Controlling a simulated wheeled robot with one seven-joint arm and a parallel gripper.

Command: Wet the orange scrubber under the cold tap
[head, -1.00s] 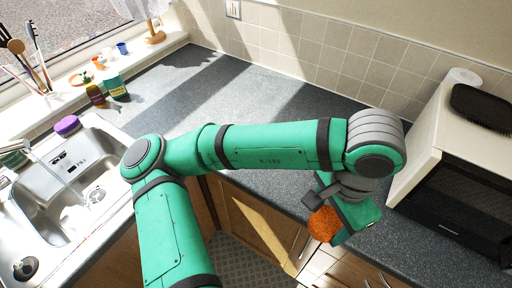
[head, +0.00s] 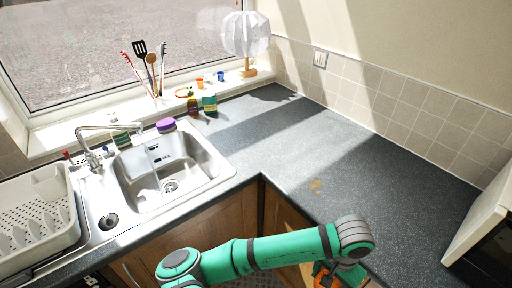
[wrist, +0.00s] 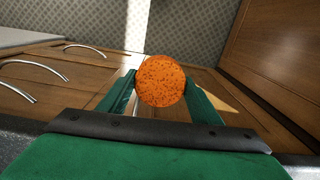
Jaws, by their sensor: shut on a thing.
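The orange scrubber (wrist: 160,81) is round and speckled, held between the two green fingers of my gripper (wrist: 161,88) in the wrist view. In the head view my gripper (head: 325,272) is at the bottom edge, partly cut off, with a bit of orange showing. It is in front of the counter, well to the right of the sink. The steel tap (head: 108,130) arches toward the sink basin (head: 168,172) at the left. A red-marked handle (head: 67,154) and a blue-marked handle (head: 105,149) are at its base. I see no water running.
A white dish rack (head: 38,225) stands left of the sink. A purple-lidded tub (head: 166,125), a green bottle (head: 209,102) and a dark bottle (head: 193,106) stand behind the basin. A white appliance (head: 482,225) is at the right edge. The corner counter (head: 300,140) is mostly clear, with a small brown mark.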

